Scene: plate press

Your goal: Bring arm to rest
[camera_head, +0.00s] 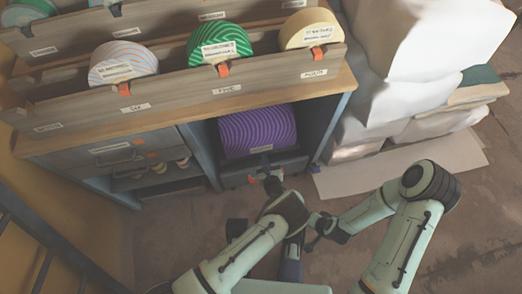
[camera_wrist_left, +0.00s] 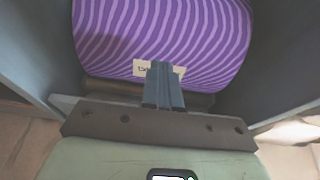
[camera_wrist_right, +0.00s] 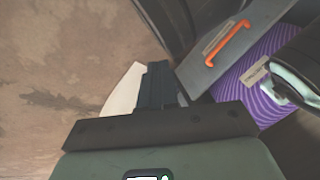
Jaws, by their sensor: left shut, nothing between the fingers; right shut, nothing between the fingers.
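My left gripper (camera_head: 268,172) is in front of the cabinet's lower opening, close to a purple striped roll (camera_head: 257,131). In the left wrist view the left gripper (camera_wrist_left: 164,86) has its fingers together with nothing between them, and the purple roll (camera_wrist_left: 165,35) with its small label lies just beyond. My right gripper shows in the right wrist view (camera_wrist_right: 157,86), shut and empty, pointing over the floor beside the cabinet. In the head view the right arm's wrist is beside the left arm, and its fingertips are hard to make out. The purple roll also shows at the right of that wrist view (camera_wrist_right: 250,85).
A wooden rack (camera_head: 170,108) above the opening holds a white striped roll (camera_head: 122,62), a green roll (camera_head: 218,43) and a cream roll (camera_head: 311,30). White bulky sacks (camera_head: 405,60) stand at the right. An orange handle (camera_wrist_right: 228,38) is near the right gripper. Floor at the lower right is clear.

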